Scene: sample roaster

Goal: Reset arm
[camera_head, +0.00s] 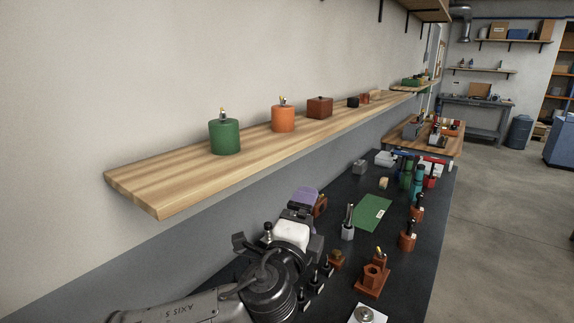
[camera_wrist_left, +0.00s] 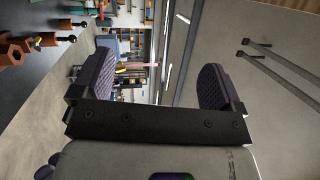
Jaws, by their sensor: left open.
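My left arm (camera_head: 205,304) comes in from the lower left of the head view, over the dark bench. Its gripper (camera_head: 305,198) points away from the camera, with a purple finger pad showing in front of the white hand body. In the left wrist view the gripper (camera_wrist_left: 153,82) has its two purple ridged fingers wide apart, with nothing between them. The view past the fingers is turned sideways and shows the room and a wall. My right gripper is in neither view.
A wooden wall shelf (camera_head: 170,180) above the bench holds a green canister (camera_head: 225,137), an orange canister (camera_head: 283,119) and a brown box (camera_head: 320,107). The bench carries a green mat (camera_head: 373,213), a brown hex-topped block (camera_head: 373,280) and several small holders. Open floor (camera_head: 505,210) lies right.

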